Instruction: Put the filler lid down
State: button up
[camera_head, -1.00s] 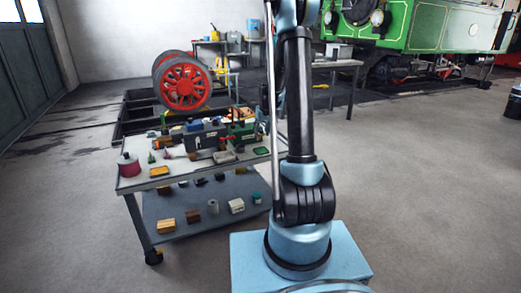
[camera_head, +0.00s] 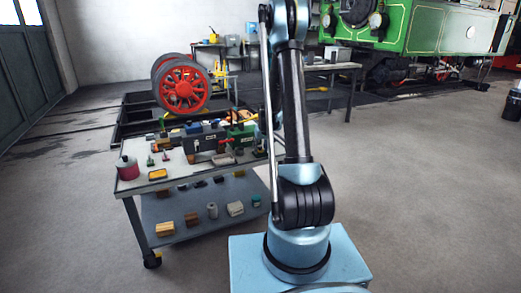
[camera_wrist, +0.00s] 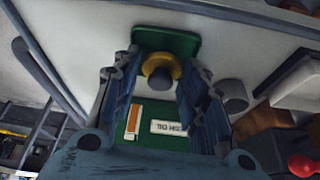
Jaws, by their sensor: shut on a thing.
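In the wrist view my gripper (camera_wrist: 158,78) is shut with its two dark ribbed fingers on either side of a brass-yellow knob (camera_wrist: 160,68). The knob sits in front of a green plate, which looks like the filler lid (camera_wrist: 165,41). Below the knob, between the fingers, a green surface carries a white label (camera_wrist: 169,128) and an orange-and-white strip (camera_wrist: 133,117). I cannot tell whether the lid touches what is beneath it. In the head view my arm hides the gripper and lid; a green box (camera_head: 243,131) shows at the cart's right part.
The two-level cart (camera_head: 134,185) stands left of my base. A red-bodied can (camera_head: 127,168), a yellow tray (camera_head: 157,174) and other small items crowd its top. Several blocks lie on its lower shelf. A red wheelset (camera_head: 182,86) stands behind. Open floor lies to the right.

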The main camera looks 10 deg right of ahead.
jog(key=shift+f, duration=0.55)
jog(key=o, duration=0.9)
jog(key=shift+f, duration=0.1)
